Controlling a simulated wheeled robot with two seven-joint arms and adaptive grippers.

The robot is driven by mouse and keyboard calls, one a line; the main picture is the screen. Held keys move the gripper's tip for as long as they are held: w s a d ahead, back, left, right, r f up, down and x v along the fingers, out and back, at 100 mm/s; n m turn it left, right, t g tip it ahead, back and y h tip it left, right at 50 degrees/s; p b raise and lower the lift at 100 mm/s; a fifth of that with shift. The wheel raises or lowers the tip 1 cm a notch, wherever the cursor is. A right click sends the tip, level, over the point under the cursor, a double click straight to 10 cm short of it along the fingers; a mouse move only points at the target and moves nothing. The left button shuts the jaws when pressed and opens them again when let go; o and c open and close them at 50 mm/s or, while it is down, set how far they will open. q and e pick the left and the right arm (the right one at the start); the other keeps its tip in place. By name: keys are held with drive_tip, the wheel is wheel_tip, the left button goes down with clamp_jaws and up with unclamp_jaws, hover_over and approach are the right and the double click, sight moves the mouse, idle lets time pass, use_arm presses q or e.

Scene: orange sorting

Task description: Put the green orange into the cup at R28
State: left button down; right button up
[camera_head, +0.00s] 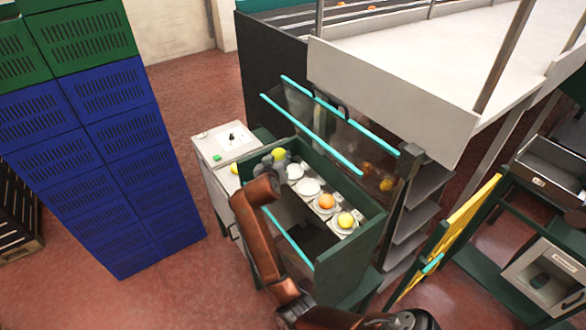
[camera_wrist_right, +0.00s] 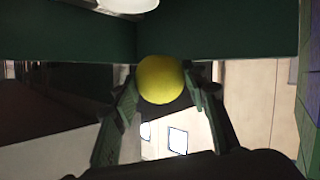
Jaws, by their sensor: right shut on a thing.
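A yellow-green orange (camera_head: 279,154) is held up at the left end of the green-walled sorting trough. My right gripper (camera_head: 268,162) is shut on it. The right wrist view shows this fruit (camera_wrist_right: 161,80) between the two fingertips of my right gripper (camera_wrist_right: 163,95). White cups stand in a row in the trough: two look empty, a farther cup (camera_head: 294,171) and a middle cup (camera_head: 309,188). An orange-coloured fruit (camera_head: 326,202) and another yellow-green fruit (camera_head: 345,219) sit in the two nearer cups. I cannot read any label R28. My left gripper is not in view.
The trough's green wall (camera_head: 338,178) rises behind the cups, with a clear panel edged in turquoise (camera_head: 318,130) above. A white control box (camera_head: 222,144) stands left, with a yellow fruit (camera_head: 235,168) by it. Blue crates (camera_head: 125,170) are stacked at left.

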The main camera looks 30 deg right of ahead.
drive_tip(key=p, duration=0.1)
hover_over(293, 176)
drive_tip(key=f, duration=0.6)
drive_tip(key=shift+a, duration=0.25)
drive_tip(key=f+p, duration=0.1)
drive_tip(key=f, duration=0.2)
drive_tip(key=shift+d, duration=0.2)
drive_tip(key=shift+f, duration=0.25)
drive_tip(key=shift+f, duration=0.2)
drive_tip(key=o, duration=1.2)
